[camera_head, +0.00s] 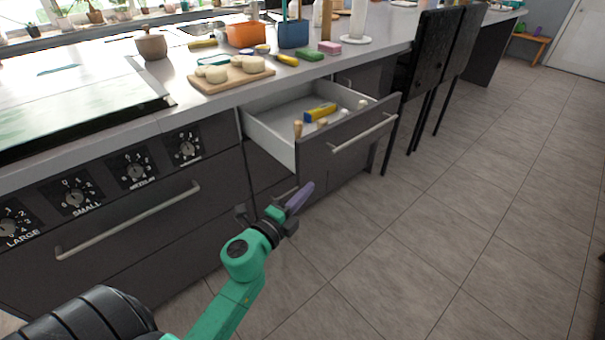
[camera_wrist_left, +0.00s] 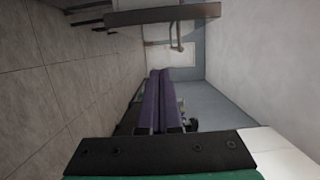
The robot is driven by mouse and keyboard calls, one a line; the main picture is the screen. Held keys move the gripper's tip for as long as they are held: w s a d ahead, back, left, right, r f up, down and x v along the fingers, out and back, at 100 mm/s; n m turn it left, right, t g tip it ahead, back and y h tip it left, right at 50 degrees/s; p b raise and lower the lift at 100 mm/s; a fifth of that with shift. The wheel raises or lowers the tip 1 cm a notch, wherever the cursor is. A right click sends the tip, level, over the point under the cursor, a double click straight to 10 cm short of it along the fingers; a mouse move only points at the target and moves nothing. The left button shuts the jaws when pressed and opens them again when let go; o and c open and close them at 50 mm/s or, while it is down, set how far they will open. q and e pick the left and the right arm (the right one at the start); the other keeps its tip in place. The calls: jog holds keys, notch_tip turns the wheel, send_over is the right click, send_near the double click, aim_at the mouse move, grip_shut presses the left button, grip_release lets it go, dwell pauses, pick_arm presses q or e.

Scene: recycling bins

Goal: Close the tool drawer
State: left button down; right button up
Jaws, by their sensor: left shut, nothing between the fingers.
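The tool drawer (camera_head: 340,148) is pulled out from the dark cabinet under the counter in the head view. Its dark front has a bar handle (camera_head: 363,134), and its inside is pale. A yellow and blue item (camera_head: 320,112) and several small wooden-handled items lie in it. My left gripper (camera_head: 303,194) has purple fingers, which are shut and empty. In the head view it appears below and in front of the drawer, apart from the handle. The purple fingers (camera_wrist_left: 158,100) also show together in the left wrist view. My right gripper is not in view.
The counter above holds a cutting board (camera_head: 231,79) with pale round pieces, an orange pot (camera_head: 246,35) and a blue container (camera_head: 293,34). An oven-style front with knobs and a long handle (camera_head: 128,222) is at left. Black chairs (camera_head: 431,55) stand right of the drawer. The tiled floor is clear.

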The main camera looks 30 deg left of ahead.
aim_at(304, 175)
pick_arm(q)
jog(key=w+a, duration=0.2)
jog(key=w, duration=0.3)
jog(key=shift+w+a, duration=0.25)
jog(key=shift+a, duration=0.3)
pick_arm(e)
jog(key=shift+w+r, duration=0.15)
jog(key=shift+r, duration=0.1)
pick_arm(q)
jog(key=shift+a, duration=0.1)
